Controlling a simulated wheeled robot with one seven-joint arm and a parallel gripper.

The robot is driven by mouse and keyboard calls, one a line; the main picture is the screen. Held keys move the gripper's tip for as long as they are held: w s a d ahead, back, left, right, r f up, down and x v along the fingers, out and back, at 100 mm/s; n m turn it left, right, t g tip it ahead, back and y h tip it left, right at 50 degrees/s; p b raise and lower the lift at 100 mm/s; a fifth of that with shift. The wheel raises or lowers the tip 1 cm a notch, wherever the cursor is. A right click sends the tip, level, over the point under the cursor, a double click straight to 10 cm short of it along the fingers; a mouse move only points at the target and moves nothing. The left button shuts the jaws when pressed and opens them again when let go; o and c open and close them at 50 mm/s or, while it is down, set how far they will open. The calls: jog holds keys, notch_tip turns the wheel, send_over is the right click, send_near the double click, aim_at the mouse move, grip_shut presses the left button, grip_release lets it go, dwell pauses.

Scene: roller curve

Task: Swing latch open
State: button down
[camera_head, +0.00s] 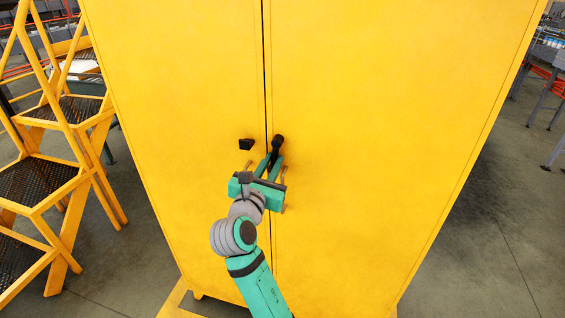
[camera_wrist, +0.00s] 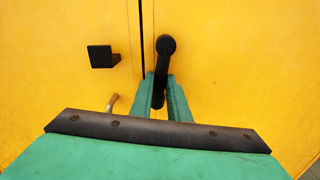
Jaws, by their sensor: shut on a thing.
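The latch is a black handle (camera_head: 277,143) on the right door of a yellow cabinet (camera_head: 360,120), just right of the door seam. In the wrist view the latch (camera_wrist: 164,58) hangs down from a round pivot at its top, nearly vertical and leaning slightly left toward its lower end. My gripper (camera_head: 271,167) is in front of the cabinet, its teal fingers on either side of the latch's lower part. The fingers (camera_wrist: 166,97) are shut on it in the wrist view. The latch's lower end is partly hidden by the fingers and gripper body.
A black square catch (camera_wrist: 101,56) sits on the left door, left of the seam. A small brass-coloured piece (camera_wrist: 112,103) shows below it. Yellow steps (camera_head: 60,150) stand left of the cabinet. Grey floor (camera_head: 480,230) is open on the right.

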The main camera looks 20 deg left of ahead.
jog(key=shift+d+r, duration=0.1)
jog(key=shift+r, duration=0.4)
jog(key=c, duration=1.9)
grip_release()
jog(key=shift+s, duration=0.1)
jog(key=shift+o, duration=1.1)
jog(key=shift+f, duration=0.2)
jog(key=s, duration=1.1)
jog(key=shift+d, duration=0.2)
jog(key=shift+w, duration=0.15)
